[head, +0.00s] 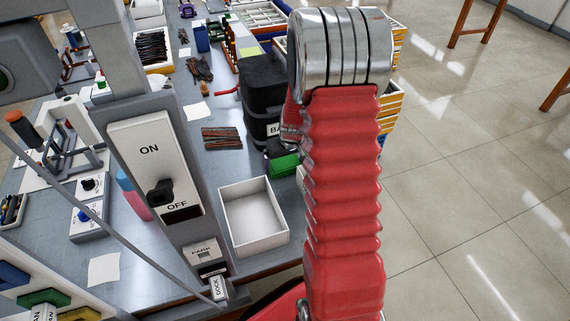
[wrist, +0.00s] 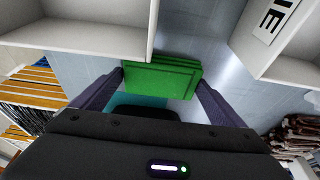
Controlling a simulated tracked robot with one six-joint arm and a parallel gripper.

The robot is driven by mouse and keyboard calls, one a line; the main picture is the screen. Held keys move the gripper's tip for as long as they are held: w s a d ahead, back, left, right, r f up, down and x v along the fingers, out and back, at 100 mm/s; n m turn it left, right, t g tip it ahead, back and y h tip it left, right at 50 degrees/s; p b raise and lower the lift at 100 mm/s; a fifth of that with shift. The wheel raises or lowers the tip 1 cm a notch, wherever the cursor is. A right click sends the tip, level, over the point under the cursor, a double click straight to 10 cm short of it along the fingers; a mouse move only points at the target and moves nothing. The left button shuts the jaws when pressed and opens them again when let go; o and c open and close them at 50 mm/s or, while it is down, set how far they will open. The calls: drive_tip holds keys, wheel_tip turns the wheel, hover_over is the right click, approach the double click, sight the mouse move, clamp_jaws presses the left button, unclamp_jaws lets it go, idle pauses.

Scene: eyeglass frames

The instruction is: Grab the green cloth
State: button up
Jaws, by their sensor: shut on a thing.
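The green cloth (wrist: 160,76) is a folded, layered stack between the two dark fingers of my gripper (wrist: 160,82) in the wrist view. The fingers touch its left and right sides, and my gripper is shut on it. In the head view the green cloth (head: 284,165) shows beside my red arm, which hides part of it. My gripper's fingers are hidden there. I cannot tell whether the cloth rests on the table or is slightly above it.
An empty white box (head: 254,240) stands near the table's front edge. A dark box (head: 262,90) stands behind the cloth. Brown strips (head: 222,138) lie to the left. A teal flat thing (wrist: 128,98) shows below the cloth. Yellow-edged drawers (head: 391,100) stand at the right.

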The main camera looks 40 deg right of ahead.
sight(285, 165)
wheel_tip(285, 165, up, 10)
idle(0.5)
